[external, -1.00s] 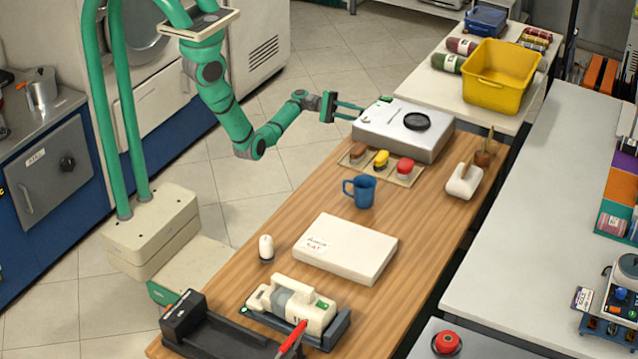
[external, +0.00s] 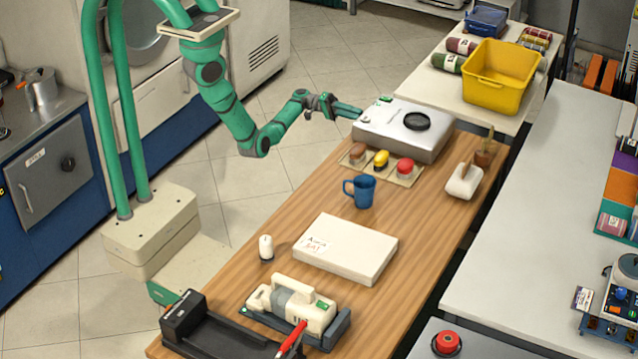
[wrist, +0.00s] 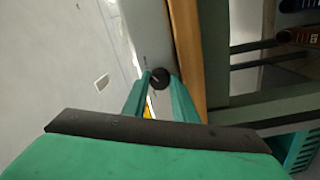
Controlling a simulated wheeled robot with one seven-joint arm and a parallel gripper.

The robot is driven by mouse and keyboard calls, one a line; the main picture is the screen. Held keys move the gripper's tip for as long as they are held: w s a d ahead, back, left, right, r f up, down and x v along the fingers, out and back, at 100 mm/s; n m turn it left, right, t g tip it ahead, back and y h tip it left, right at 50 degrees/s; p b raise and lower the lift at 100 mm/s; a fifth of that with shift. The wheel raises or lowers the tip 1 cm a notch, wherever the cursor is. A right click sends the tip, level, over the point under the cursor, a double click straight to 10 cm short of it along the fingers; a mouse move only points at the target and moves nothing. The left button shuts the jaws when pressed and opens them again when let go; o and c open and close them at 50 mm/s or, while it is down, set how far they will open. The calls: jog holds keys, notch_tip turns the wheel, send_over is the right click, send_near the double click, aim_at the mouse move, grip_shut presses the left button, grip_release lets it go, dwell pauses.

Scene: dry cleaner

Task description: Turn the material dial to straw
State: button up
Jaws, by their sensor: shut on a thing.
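The silver-grey machine (external: 400,135) stands at the far end of the wooden table, with a black round part (external: 417,121) on its top. In the wrist view, a small dark round dial (wrist: 159,79) with a pale pointer mark is on the machine's grey face. My gripper (external: 359,113) reaches the machine's left side, its green fingers pointing right. In the wrist view, my gripper (wrist: 160,82) has its fingertips on either side of the dial, shut on it. The dial is hidden in the external view. No material label is readable.
A mat (external: 401,178) with brown, yellow and red-topped things lies in front of the machine. A blue mug (external: 360,191) and white box (external: 345,249) stand nearer. A yellow bin (external: 497,78) is on the table behind. Clear floor lies left of the table.

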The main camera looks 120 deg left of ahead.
dwell(0.3)
jog(key=shift+f, duration=0.1)
jog(key=o, duration=1)
jog(key=shift+o, duration=0.2)
